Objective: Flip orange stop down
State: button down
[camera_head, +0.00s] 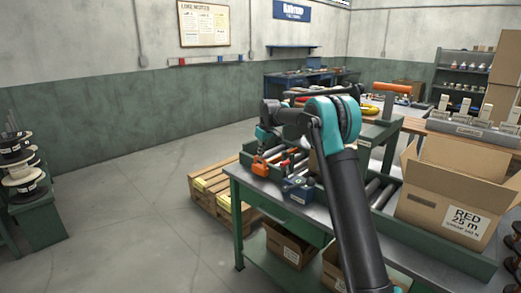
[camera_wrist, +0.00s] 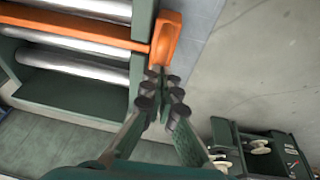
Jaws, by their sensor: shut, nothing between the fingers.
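The orange stop shows in the wrist view as an orange bar (camera_wrist: 75,27) running alongside the silver rollers, with a broad orange end paddle (camera_wrist: 167,40) at the green frame's edge. In the head view an orange part (camera_head: 260,166) shows at the left end of the roller bench. My gripper (camera_wrist: 161,78) is shut and empty, its fingertips just below the paddle in the wrist view. Whether they touch it I cannot tell. In the head view my gripper (camera_head: 263,149) is small, pointing down just above the orange part.
Silver rollers (camera_wrist: 70,64) lie in a green frame (camera_wrist: 142,50). A blue device (camera_head: 299,190) sits on the bench beside the orange part. An open cardboard box (camera_head: 425,203) stands to the right. A pallet (camera_head: 212,200) lies on the floor behind.

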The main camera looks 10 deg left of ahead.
jog(key=shift+f, duration=0.9)
jog(key=shift+s, duration=0.1)
jog(key=a+v, duration=0.1)
jog(key=v, duration=1.3)
jog(key=shift+w, duration=0.25)
jog(key=shift+r, duration=0.1)
